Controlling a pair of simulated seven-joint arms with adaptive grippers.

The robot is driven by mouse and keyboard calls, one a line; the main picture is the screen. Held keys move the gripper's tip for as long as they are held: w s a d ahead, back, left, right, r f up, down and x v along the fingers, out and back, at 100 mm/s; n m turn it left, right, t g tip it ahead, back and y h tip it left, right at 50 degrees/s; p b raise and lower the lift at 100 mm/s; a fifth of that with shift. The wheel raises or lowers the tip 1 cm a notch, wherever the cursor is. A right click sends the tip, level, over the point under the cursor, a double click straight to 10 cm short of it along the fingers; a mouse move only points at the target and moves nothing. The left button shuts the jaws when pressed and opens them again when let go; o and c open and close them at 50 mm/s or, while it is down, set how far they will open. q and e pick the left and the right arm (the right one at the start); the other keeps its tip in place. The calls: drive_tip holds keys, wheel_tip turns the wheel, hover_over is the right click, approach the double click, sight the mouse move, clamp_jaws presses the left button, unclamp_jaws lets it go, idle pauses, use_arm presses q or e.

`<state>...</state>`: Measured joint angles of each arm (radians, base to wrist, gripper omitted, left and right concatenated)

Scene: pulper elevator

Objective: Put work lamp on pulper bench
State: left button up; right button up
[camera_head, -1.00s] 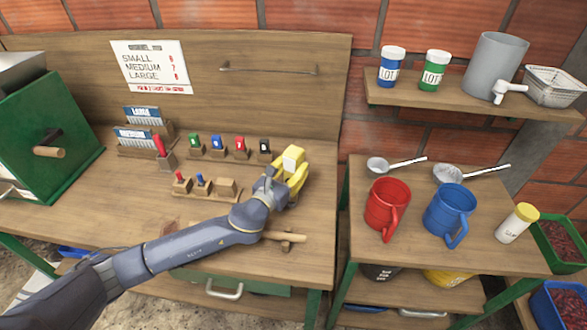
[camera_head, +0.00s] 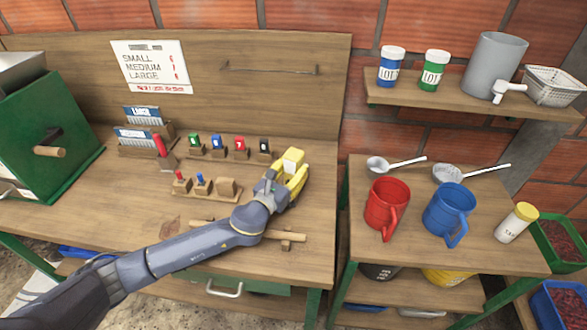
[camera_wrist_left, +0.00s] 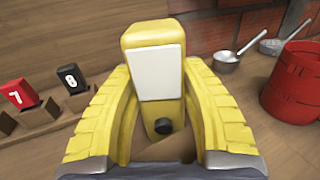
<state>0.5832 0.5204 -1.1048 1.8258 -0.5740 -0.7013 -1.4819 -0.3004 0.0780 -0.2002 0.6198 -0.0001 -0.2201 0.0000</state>
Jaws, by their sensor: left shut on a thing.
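The work lamp (camera_head: 291,158) is yellow with a pale front panel. It is over the right part of the wooden pulper bench (camera_head: 110,205). My left gripper (camera_head: 287,182) has yellow fingers and is shut on the lamp. In the left wrist view the lamp (camera_wrist_left: 155,70) stands upright between the two fingers, with a dark round knob low on its front. The lamp's base is hidden, so I cannot tell whether it touches the bench top. My right gripper is not in view.
Numbered colored blocks (camera_head: 239,146) stand in small wooden holders behind and left of the gripper. A wooden piece (camera_head: 290,238) lies near the forearm. A green machine (camera_head: 40,135) stands at left. A side table at right holds red (camera_head: 386,207) and blue (camera_head: 449,213) mugs.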

use_arm(q)
drive_tip(key=o, duration=1.2)
drive_tip(key=shift+s+f, duration=0.25)
drive_tip(key=shift+f, duration=0.6)
drive_tip(key=shift+o, duration=0.2)
drive_tip(key=shift+r, duration=0.4)
drive_tip(key=shift+s+a+r, duration=0.15)
drive_tip(key=v, duration=0.7)
drive_tip(key=r+v, duration=0.1)
drive_tip(key=v, duration=0.3)
drive_tip(key=shift+s, duration=0.1)
